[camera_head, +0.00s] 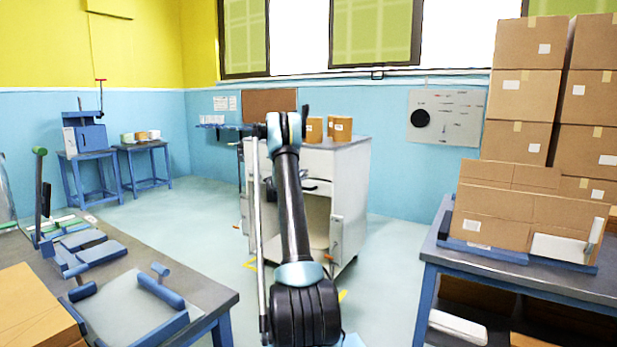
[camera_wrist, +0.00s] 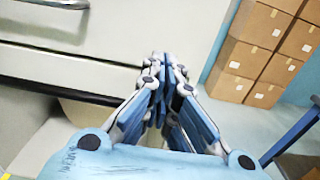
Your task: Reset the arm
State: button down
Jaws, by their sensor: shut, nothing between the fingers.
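My gripper (camera_wrist: 164,75) shows in the wrist view with its blue fingers together and nothing between them. It points toward the front of a white cabinet (camera_wrist: 65,62). In the head view my arm rises from the bottom middle and stretches forward, and its upper part overlaps the white cabinet (camera_head: 350,195). The gripper's fingertips cannot be made out clearly in the head view.
A workbench (camera_head: 215,290) with blue fixtures stands at the left. A blue-legged table (camera_head: 590,290) with cardboard stands at the right, before stacked cartons (camera_head: 525,95). Small tables (camera_head: 90,155) stand at the back left. The floor (camera_head: 195,215) between is clear.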

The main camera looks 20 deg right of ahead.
jog(key=s+a+r+m+g+y, duration=0.1)
jog(key=s+a+r+m, duration=0.25)
jog(key=s, duration=0.45)
jog(key=s+a+r+m+g+y, duration=0.1)
jog(key=s+a+r+m+g, duration=0.1)
jog(key=s+r+m, duration=0.45)
jog(key=s+a+f+m+g+y, duration=0.15)
jog(key=s+a, duration=0.25)
jog(key=s, duration=0.6)
jog(key=s+a+m+g+y, duration=0.1)
jog(key=s+a+m+y, duration=0.15)
jog(key=s, duration=0.85)
jog(key=s+a+f+m+g+y, duration=0.1)
jog(key=s+a+f, duration=0.5)
jog(key=s, duration=0.7)
jog(key=s+a+f+m+g+y, duration=0.1)
jog(key=s+a+f+m+y, duration=0.3)
jog(key=s, duration=1)
jog(key=s+a+f+m+g+y, duration=0.1)
jog(key=s+a+f+m+y, duration=0.2)
jog(key=s, duration=1)
jog(key=a+f+m, duration=0.3)
jog(key=a+f, duration=0.2)
jog(key=a, duration=0.2)
jog(key=shift+s+a+f, duration=0.3)
jog(key=shift+f, duration=0.05)
